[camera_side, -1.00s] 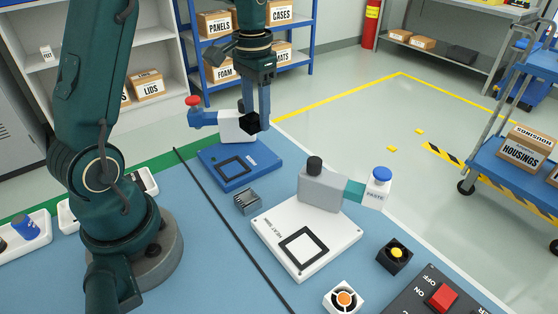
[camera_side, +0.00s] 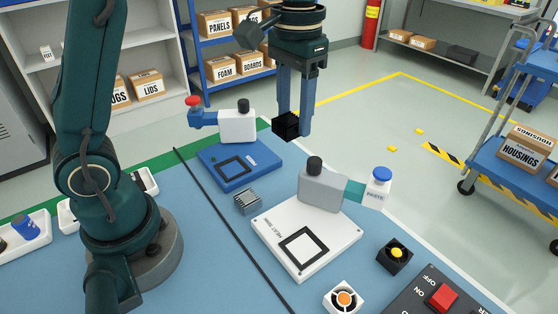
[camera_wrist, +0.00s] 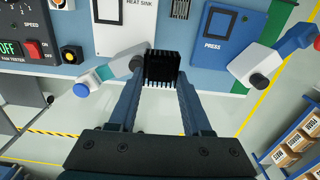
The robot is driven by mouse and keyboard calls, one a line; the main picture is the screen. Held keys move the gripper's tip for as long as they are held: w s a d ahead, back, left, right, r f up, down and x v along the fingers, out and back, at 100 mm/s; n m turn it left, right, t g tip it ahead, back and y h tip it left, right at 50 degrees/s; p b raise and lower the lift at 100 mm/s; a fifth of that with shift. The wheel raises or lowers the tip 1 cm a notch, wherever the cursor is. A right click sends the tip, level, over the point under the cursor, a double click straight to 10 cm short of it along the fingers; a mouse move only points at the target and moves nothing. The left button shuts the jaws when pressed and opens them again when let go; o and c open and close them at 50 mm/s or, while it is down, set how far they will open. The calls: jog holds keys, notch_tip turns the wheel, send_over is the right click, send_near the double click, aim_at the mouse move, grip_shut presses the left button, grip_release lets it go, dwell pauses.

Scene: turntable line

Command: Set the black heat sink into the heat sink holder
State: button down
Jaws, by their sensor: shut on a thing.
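My gripper (camera_side: 294,118) is shut on the black heat sink (camera_side: 285,127) and holds it in the air, beyond the blue press plate and the grey block. In the wrist view the heat sink (camera_wrist: 162,67) sits between the fingertips with its fins showing. The heat sink holder (camera_side: 264,227) is a white plate marked HEAT SINK with a black square frame on it, lying nearer the side camera. The frame looks empty. In the wrist view the holder (camera_wrist: 113,38) is up and left of the heat sink, partly cut off by the top edge.
A silver finned part (camera_side: 248,203) lies between the plates. Fans (camera_side: 342,298) and a switch box are nearby.

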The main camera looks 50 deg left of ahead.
jog(key=s+d, duration=0.6)
jog(key=d, duration=0.6)
send_near(308, 245)
jog(key=shift+w+f, duration=0.1)
jog(key=shift+f, duration=2.35)
jog(key=shift+f, duration=0.8)
jog(key=shift+c, duration=1.3)
grip_release()
